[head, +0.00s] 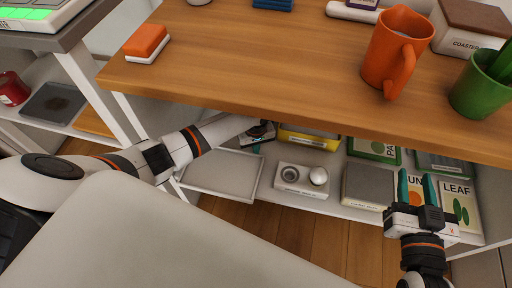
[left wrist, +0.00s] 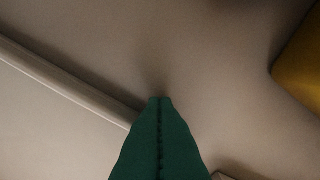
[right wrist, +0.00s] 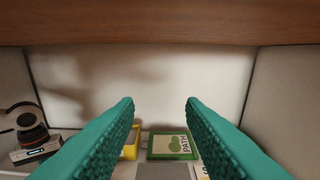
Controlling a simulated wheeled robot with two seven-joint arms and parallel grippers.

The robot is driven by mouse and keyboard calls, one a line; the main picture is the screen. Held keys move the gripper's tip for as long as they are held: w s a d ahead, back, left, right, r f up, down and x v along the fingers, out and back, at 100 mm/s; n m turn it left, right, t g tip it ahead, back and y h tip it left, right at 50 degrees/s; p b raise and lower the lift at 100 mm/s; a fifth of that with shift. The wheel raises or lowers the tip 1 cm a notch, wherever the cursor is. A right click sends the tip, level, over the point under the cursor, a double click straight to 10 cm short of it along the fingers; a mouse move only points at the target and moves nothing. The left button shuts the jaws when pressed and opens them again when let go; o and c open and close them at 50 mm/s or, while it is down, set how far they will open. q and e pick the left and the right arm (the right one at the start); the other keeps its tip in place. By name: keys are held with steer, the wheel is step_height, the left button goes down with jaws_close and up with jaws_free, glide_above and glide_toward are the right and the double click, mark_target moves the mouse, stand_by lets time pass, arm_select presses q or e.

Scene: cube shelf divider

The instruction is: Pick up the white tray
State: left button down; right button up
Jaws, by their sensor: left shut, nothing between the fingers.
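The white tray (head: 222,173) lies flat on the lower shelf, below the wooden top, at the shelf's left front. Its raised rim (left wrist: 70,82) runs diagonally across the left wrist view. My left gripper (left wrist: 160,100) is shut and empty, its green fingertips just beside that rim. In the head view my left arm reaches over the tray's back edge, and the gripper is mostly hidden at the edge of the wooden top. My right gripper (head: 416,182) is open and empty at the shelf's right front. It also shows in the right wrist view (right wrist: 160,108).
On the shelf are a white holder (head: 302,181), a grey box (head: 369,187), a yellow box (head: 308,137) and several books. A black-lensed device (right wrist: 33,135) sits at the back left. An orange mug (head: 392,52) and a green pot (head: 480,88) stand on the wooden top (head: 290,75).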

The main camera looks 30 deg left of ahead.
arm_select(q)
steer(key=p, duration=0.2)
steer(key=shift+s+d+r+p, duration=0.15)
steer(key=shift+s+d+p, duration=0.05)
steer(key=shift+d+p, duration=0.15)
steer(key=shift+s+d+p, duration=0.25)
steer(key=shift+s+p, duration=0.15)
steer(key=shift+p, duration=0.7)
arm_select(e)
steer(key=s+d+f+g+h, duration=0.1)
steer(key=s+d+f+g, duration=0.2)
steer(key=s+f+g, duration=0.3)
steer(key=s+d+f+g+h, duration=0.2)
steer(key=s+d+f+g, duration=0.1)
steer(key=s+f+g, duration=0.3)
steer(key=s+g, duration=0.1)
steer(key=s, duration=0.1)
steer(key=shift+s+m+h, duration=0.3)
steer(key=shift+s, duration=0.1)
arm_select(q)
steer(key=shift+a, duration=0.1)
